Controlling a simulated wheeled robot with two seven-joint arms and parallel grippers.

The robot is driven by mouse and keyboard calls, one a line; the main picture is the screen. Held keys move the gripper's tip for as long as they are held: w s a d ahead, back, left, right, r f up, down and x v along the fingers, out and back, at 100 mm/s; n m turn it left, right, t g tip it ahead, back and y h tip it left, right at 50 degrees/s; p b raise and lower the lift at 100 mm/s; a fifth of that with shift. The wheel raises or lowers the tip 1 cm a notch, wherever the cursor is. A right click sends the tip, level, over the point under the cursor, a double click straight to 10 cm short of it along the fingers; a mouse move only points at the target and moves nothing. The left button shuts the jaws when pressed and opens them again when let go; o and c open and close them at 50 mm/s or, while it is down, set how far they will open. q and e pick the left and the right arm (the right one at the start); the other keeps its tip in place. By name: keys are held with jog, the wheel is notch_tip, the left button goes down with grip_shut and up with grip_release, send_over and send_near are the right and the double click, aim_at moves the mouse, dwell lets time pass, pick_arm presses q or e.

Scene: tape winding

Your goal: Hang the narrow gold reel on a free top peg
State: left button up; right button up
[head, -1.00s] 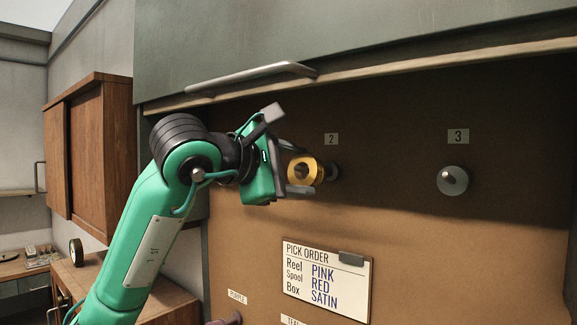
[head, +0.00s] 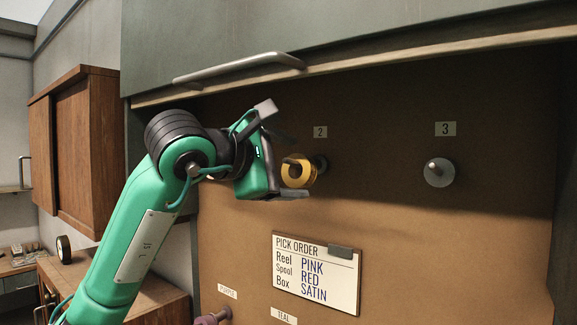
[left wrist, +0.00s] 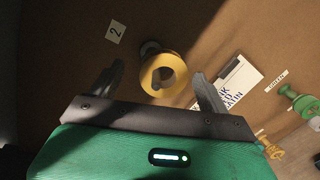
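The narrow gold reel (head: 304,174) hangs on the top peg (head: 320,163) under label 2, with the peg tip showing in its hole. The top peg under label 3 (head: 439,172) is bare. My right gripper is out of view.
A raised cabinet door with a handle (head: 238,69) hangs over the pegboard (head: 400,235). A pick order card (head: 316,272) is below the pegs. Lower pegs carry a purple reel (head: 207,319) and a green one (left wrist: 302,103). A wooden cabinet (head: 88,140) is left.

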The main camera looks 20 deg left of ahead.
pick_arm(q)
jog(key=shift+s, duration=0.1)
jog(key=shift+s+a, duration=0.15)
jog(key=shift+s, duration=0.05)
jog(key=b+v, duration=0.6)
jog(key=v, duration=0.7)
jog(key=shift+r, duration=0.2)
